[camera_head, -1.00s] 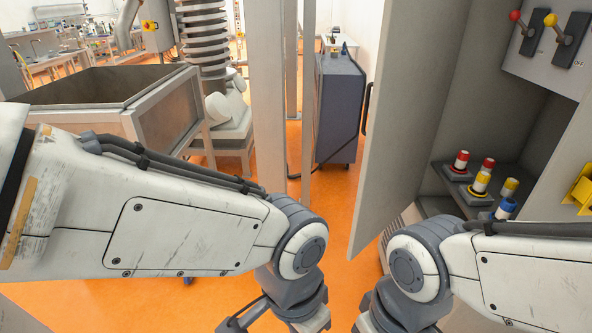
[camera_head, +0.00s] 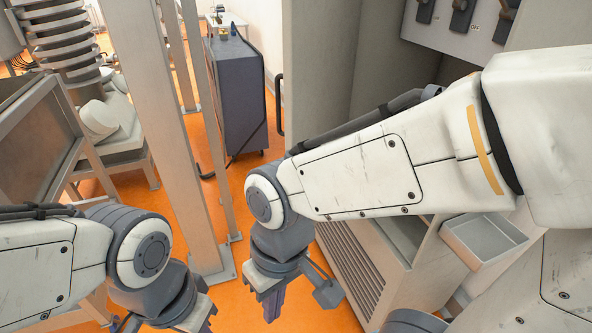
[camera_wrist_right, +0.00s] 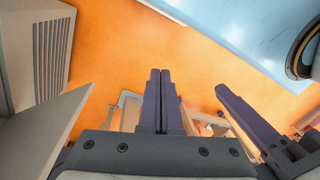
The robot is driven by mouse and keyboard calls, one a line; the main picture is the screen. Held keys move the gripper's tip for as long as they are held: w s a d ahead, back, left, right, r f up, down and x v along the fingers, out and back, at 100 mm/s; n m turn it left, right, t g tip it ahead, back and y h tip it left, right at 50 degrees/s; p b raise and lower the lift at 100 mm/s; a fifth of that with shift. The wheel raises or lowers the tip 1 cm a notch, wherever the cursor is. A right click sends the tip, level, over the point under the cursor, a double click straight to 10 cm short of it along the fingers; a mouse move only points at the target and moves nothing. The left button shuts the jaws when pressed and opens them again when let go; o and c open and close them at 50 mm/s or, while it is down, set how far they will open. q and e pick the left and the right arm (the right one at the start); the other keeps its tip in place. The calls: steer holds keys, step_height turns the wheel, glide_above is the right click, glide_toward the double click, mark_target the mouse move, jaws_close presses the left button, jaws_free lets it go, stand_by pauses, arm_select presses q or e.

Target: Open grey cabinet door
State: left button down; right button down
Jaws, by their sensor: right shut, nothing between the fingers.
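The grey cabinet (camera_head: 383,55) is at the right in the head view, its inside partly visible behind my right arm. Its door (camera_head: 318,75) is a tall grey panel standing swung out at the left side of the opening; the arm hides its lower part. My right gripper (camera_head: 270,303) points down, shut and empty, left of the vented cabinet base and apart from the door in the picture. Its fingers are together in the right wrist view (camera_wrist_right: 160,100). My left gripper (camera_head: 196,318) is at the bottom edge, with its fingertips cut off.
A vented base (camera_head: 350,265) and a small open tray (camera_head: 485,238) are at the lower right. A metal post (camera_head: 170,130) and a dark wheeled unit (camera_head: 235,95) stand on the left. Orange floor between them is open. Black switches (camera_head: 462,14) sit at the top right.

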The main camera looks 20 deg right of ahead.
steer(key=w+d+r+m+t+y+p, duration=0.1)
steer(key=w+d+r+m+y, duration=0.1)
steer(key=w+d+m, duration=0.6)
steer(key=w+d+r+m+t+y+p, duration=0.1)
steer(key=w+r+m+y+p, duration=0.1)
steer(key=w+m, duration=0.65)
steer(key=w+d+r+m+t, duration=0.1)
steer(key=w+d+m+t, duration=0.1)
steer(key=d+m, duration=0.5)
steer(key=w+d+r+m+t, duration=0.1)
steer(key=w+d+m+t, duration=0.15)
steer(key=d+m, duration=0.55)
steer(key=w+a+f+p, duration=0.3)
steer(key=w+a+f, duration=0.4)
steer(key=a, duration=0.1)
steer(key=shift+y, duration=0.4)
steer(key=shift+f, duration=0.1)
